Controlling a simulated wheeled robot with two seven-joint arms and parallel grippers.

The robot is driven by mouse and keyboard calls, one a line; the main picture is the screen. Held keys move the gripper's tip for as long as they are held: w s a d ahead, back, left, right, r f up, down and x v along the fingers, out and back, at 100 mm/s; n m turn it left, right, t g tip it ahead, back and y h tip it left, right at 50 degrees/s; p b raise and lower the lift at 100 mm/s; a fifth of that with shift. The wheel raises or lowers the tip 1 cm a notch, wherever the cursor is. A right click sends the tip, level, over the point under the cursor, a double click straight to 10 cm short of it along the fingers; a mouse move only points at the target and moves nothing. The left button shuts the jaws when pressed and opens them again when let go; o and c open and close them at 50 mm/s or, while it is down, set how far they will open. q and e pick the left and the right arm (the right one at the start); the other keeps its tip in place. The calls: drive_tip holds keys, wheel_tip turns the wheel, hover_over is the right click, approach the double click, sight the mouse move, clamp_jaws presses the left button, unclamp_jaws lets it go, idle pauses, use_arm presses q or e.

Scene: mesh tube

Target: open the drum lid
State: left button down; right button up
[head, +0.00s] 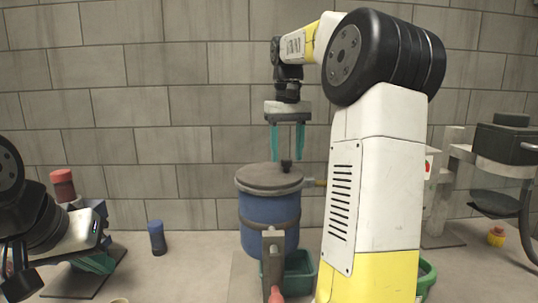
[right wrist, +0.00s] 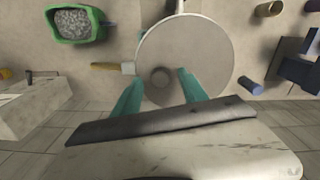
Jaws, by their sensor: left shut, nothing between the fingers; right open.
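The blue drum (head: 262,213) stands on the floor near the wall. Its grey round lid (head: 258,179) lies flat on top, with a dark knob (head: 287,166) standing up from it. In the right wrist view the lid (right wrist: 196,42) is a pale disc with the round knob (right wrist: 160,76) near its edge. My right gripper (head: 287,150) is open above the lid, pointing down, with its teal fingers on either side of the knob in the right wrist view (right wrist: 160,88). I see no contact with the knob. My left gripper (head: 98,262) is shut and empty, low at the far left.
A green tub (head: 300,272) stands at the drum's base, and a green bin with grey grains (right wrist: 76,24) shows in the wrist view. A blue cylinder (head: 157,238) stands left of the drum.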

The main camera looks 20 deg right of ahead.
drive_tip(key=shift+f, duration=0.5)
drive_tip(key=shift+c, duration=0.4)
clamp_jaws()
idle(0.7)
